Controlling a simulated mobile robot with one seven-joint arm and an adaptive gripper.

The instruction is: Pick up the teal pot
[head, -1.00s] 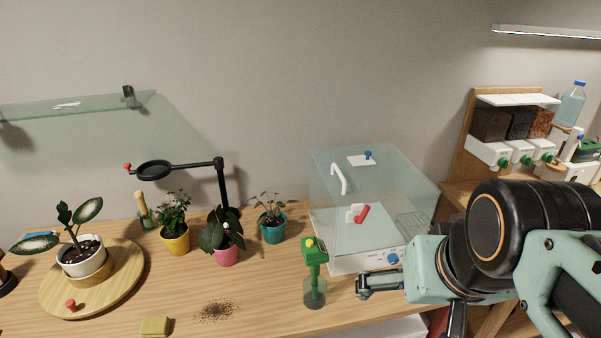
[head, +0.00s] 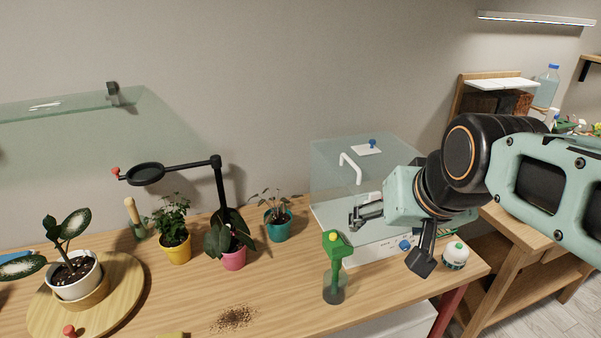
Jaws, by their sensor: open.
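The teal pot (head: 278,228) holds a small leafy plant and stands upright on the wooden table, just right of the pink pot (head: 233,258). My gripper (head: 352,217) is open and empty. In the picture it is to the right of the teal pot, apart from it, in front of the clear propagation box and above the green-topped spray bottle. The pot's front and rim show clearly.
The green-topped bottle (head: 335,270) stands in front, right of the teal pot. The clear box (head: 330,160) stands behind my gripper. A magnifier arm (head: 220,185) rises behind the pink pot. A yellow pot (head: 177,249) stands further left. Spilled soil (head: 234,318) lies in front.

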